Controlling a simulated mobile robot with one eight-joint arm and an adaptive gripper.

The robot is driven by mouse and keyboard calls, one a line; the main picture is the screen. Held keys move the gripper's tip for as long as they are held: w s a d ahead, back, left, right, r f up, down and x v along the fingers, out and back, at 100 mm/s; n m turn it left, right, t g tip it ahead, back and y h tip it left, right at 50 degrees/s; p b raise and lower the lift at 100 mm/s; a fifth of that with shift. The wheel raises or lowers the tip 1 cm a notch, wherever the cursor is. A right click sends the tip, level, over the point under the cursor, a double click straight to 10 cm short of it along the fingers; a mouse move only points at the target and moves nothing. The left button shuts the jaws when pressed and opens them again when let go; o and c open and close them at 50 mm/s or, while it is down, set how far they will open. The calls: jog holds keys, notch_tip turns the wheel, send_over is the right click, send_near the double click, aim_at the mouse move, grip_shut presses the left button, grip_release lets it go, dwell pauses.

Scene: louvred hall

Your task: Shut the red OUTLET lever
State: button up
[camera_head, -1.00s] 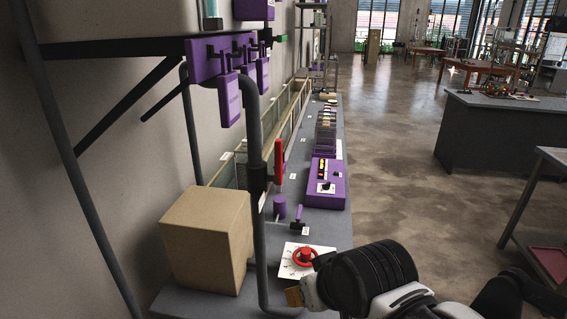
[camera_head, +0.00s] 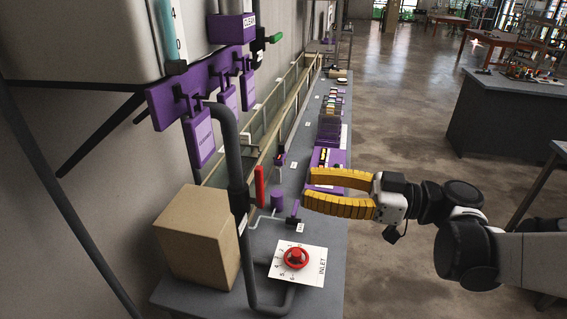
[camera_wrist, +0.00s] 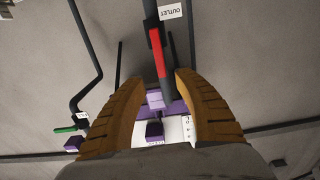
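The red OUTLET lever (camera_head: 260,187) stands roughly upright beside the grey bent pipe (camera_head: 232,150) in the head view. In the wrist view the red lever (camera_wrist: 159,52) runs down the upper middle, by the OUTLET label (camera_wrist: 172,11), its lower end lining up between my fingertips. My gripper (camera_head: 309,188) has yellow fingers spread apart with nothing between them. It is to the right of the lever, pointing left at it, with a gap. The open fingers also fill both sides of the wrist view (camera_wrist: 161,76).
A cardboard box (camera_head: 198,240) stands left of the pipe. A red knob (camera_head: 296,257) on the INLET card is at the bench's front. Purple tags (camera_head: 200,138) hang above. A green-handled valve (camera_head: 275,38) is higher up. Open floor lies to the right.

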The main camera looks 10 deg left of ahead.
aim_at(263, 180)
jog(key=a, duration=0.8)
jog(key=shift+w+a, duration=0.1)
jog(key=shift+w, duration=0.2)
jog(key=shift+a, duration=0.1)
jog(key=shift+a, duration=0.7)
jog(key=shift+d, duration=0.1)
grip_shut()
jog(key=shift+w, duration=0.1)
